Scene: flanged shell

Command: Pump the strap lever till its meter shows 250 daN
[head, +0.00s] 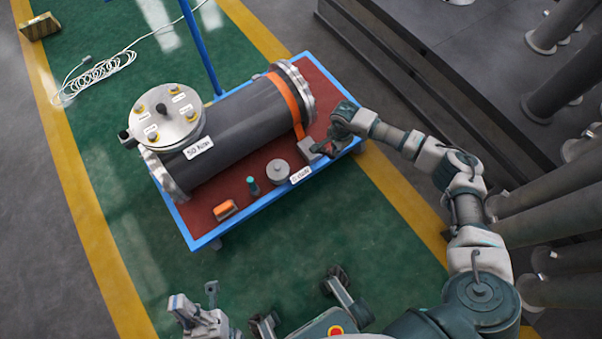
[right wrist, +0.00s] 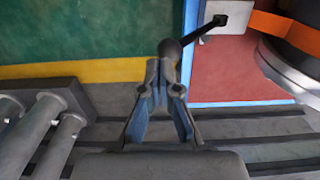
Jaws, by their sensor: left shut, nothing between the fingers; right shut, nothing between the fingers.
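The grey flanged shell (head: 235,125) lies on the cart, with an orange strap (head: 287,100) around its right end. The strap tensioner (head: 312,150) sits at the strap's lower end, partly covered by my right gripper (head: 338,128). In the right wrist view a dark lever with a round knob (right wrist: 169,50) is at the tips of my right gripper (right wrist: 162,72). The fingers are shut with nothing between them; whether they touch the knob I cannot tell. A small white meter label (head: 300,174) is too small to read surely. My left gripper (head: 195,302) is shut and empty, low in the picture.
The blue-edged cart (head: 240,233) has a red top with a grey round weight (head: 278,171), a teal-topped bottle (head: 253,186) and an orange block (head: 225,209). A blue post (head: 203,55) stands behind. Grey pipes (head: 555,195) are at the right. Green floor in front is clear.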

